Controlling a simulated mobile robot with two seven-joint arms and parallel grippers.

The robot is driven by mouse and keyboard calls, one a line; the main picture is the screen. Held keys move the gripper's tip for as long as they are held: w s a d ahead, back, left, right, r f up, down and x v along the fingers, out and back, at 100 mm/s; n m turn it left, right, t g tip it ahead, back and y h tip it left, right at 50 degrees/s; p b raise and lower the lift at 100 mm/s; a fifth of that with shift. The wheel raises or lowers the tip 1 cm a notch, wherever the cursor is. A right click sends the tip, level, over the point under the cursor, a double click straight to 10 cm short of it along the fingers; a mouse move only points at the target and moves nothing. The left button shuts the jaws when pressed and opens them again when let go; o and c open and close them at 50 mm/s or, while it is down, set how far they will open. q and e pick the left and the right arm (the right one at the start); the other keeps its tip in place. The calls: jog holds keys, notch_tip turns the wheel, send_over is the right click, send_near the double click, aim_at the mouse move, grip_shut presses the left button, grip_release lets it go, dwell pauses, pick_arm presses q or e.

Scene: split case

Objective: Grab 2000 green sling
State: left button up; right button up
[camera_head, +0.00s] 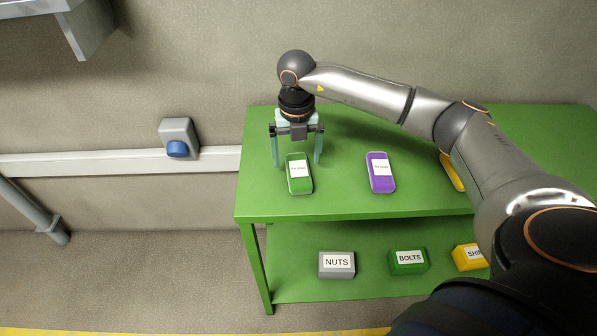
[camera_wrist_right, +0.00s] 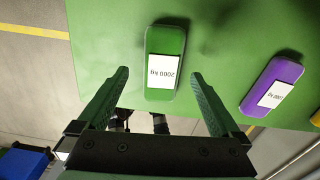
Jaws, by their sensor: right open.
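The green sling (camera_head: 299,174) is a small green case with a white label, lying on the green table top near its left front corner. In the right wrist view the green sling (camera_wrist_right: 165,62) has a label reading 2000 kg. My right gripper (camera_head: 297,163) is open above the table, its fingers to either side of the green sling in the head view. In the wrist view the right gripper (camera_wrist_right: 158,76) is empty, and the case lies beyond and between its fingertips. Its exact height above the case is hard to tell. My left gripper does not show.
A purple case (camera_head: 380,172) lies to the right on the table (camera_head: 340,206), and a yellow case (camera_head: 451,171) is partly behind my right arm. The lower shelf holds a grey NUTS box (camera_head: 337,265), a green BOLTS box (camera_head: 408,262) and a yellow box (camera_head: 468,257).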

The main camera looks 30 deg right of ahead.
aim_at(299, 169)
jog(key=shift+s+d+f, duration=0.1)
jog(key=shift+s+f, duration=0.1)
jog(key=shift+f, duration=1.75)
jog(key=shift+r, duration=0.1)
grip_shut()
